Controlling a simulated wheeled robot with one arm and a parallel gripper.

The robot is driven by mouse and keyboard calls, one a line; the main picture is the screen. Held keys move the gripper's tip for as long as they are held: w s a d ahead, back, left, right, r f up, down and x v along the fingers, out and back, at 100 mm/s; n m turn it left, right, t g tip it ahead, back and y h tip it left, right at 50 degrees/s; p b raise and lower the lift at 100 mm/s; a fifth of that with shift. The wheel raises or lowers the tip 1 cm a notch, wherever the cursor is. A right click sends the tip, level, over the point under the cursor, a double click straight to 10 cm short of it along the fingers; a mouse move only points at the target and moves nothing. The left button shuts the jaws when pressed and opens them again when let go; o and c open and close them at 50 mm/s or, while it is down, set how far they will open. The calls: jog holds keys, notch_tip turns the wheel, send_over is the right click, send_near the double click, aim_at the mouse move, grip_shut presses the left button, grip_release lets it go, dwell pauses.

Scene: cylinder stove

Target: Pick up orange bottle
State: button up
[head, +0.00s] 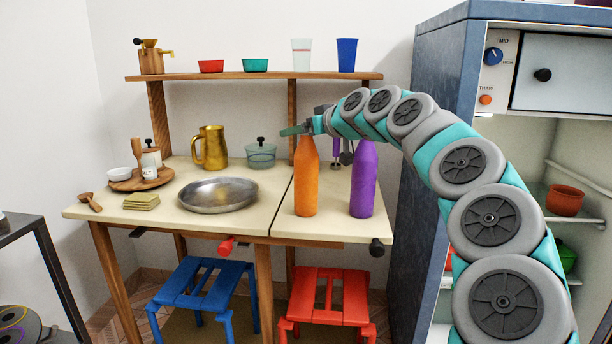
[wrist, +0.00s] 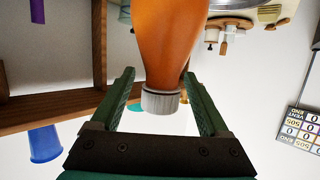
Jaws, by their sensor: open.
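The orange bottle (head: 306,180) stands upright on the right part of the table, left of a purple bottle (head: 363,180). My gripper (head: 294,130) is at the top of the orange bottle in the head view, partly covering its cap. In the wrist view, which looks upside down, the orange bottle (wrist: 168,45) hangs cap downward in the picture. Its white-grey cap (wrist: 162,102) lies between the two green fingers of my gripper (wrist: 158,74). The fingers are open, with a visible gap on each side of the cap.
The purple bottle stands close on the right. A metal pan (head: 218,196), gold pitcher (head: 210,148) and glass pot (head: 261,154) are to the left. A wooden shelf (head: 270,76) with cups and bowls runs behind. A blue-grey cabinet (head: 436,75) stands at right.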

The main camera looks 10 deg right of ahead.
jog(key=shift+w+a+f, duration=0.1)
jog(key=shift+w+a, duration=0.05)
jog(key=shift+w, duration=0.1)
grip_shut()
dwell(0.5)
dwell(0.8)
